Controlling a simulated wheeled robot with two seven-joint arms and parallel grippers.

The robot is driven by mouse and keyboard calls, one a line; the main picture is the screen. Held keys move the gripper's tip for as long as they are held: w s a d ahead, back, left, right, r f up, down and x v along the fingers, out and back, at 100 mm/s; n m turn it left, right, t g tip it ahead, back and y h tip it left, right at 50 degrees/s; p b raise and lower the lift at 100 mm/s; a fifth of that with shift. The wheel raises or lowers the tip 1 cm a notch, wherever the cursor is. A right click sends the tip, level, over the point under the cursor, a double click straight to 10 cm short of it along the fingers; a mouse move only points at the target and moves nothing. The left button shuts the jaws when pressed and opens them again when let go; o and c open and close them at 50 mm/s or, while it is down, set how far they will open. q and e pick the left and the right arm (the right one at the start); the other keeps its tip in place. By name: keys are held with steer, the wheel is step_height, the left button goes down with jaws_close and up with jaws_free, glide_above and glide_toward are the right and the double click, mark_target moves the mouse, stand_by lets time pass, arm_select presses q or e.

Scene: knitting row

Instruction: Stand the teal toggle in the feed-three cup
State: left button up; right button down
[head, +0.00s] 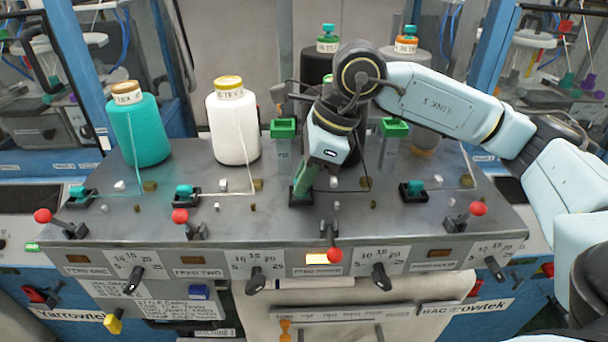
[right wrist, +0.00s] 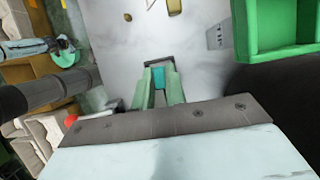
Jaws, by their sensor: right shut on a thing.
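My right gripper (head: 302,190) reaches down over the feed-three position on the grey machine top. In the right wrist view its two pale green fingers (right wrist: 159,88) are shut on the teal toggle (right wrist: 158,76). The dark square rim of the feed-three cup (right wrist: 159,60) shows just beyond the fingertips; the cup also shows in the head view (head: 302,202), below the gripper. The toggle appears lined up with the cup, but I cannot tell how deep it sits in it. The fingers hide the toggle in the head view. My left gripper is not in view.
Other teal toggles stand in cups at feed one (head: 77,191), feed two (head: 185,191) and feed four (head: 415,186). A red-knobbed lever (head: 333,254) stands in front of feed three. Teal (head: 139,130) and white (head: 233,130) yarn cones stand left. Green-topped posts (head: 283,128) stand behind.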

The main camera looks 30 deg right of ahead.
steer(key=shift+f, duration=0.35)
steer(key=c, duration=1.4)
jaws_free()
steer(key=shift+f, duration=0.1)
steer(key=shift+o, duration=0.2)
steer(key=shift+s, duration=0.1)
steer(key=b+v, duration=0.1)
steer(key=v, duration=1.2)
steer(key=shift+r, duration=0.45)
